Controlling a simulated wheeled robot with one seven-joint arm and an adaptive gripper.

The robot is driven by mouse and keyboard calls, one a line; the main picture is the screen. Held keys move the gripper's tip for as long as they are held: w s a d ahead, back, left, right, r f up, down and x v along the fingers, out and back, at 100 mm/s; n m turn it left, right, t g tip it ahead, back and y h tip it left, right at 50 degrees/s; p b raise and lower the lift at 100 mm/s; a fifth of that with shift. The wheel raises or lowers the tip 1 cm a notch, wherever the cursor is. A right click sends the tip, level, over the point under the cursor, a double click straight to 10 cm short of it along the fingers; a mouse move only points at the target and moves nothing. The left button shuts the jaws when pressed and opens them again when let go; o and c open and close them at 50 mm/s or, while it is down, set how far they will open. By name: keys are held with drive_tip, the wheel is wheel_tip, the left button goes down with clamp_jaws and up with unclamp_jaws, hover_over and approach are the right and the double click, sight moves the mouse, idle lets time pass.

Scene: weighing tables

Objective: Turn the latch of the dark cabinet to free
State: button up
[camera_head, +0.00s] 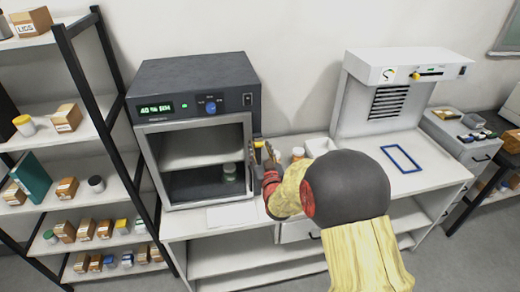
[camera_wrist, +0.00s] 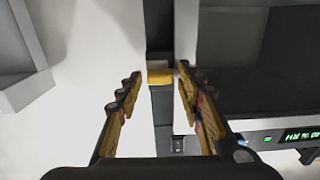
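The dark cabinet (camera_head: 195,80) stands on the bench at the left, with a lit green display (camera_head: 156,109) and a blue knob (camera_head: 211,108) on its top panel. Its front window frame (camera_head: 160,127) is grey. The yellow and dark latch (camera_head: 258,143) is at the cabinet's right front edge. In the wrist view the latch (camera_wrist: 160,77) lies between my two fingers, its yellow end toward the fingertips. My gripper (camera_head: 262,152) is open, and its fingers (camera_wrist: 159,76) stand on either side of the latch with visible gaps. My fingers partly hide the latch in the head view.
A small jar (camera_head: 229,172) is inside the cabinet. A white hood (camera_head: 400,70) stands farther right. A shelf rack (camera_head: 75,70) is at the left.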

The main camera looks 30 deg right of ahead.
clamp_jaws()
drive_tip(key=shift+f+b, duration=0.1)
drive_tip(key=shift+b, duration=0.3)
drive_tip(key=shift+f+m+b, duration=0.1)
drive_tip(key=shift+m+b, duration=8.8)
drive_tip(key=shift+b, duration=0.35)
drive_tip(key=shift+o, duration=1.3)
unclamp_jaws()
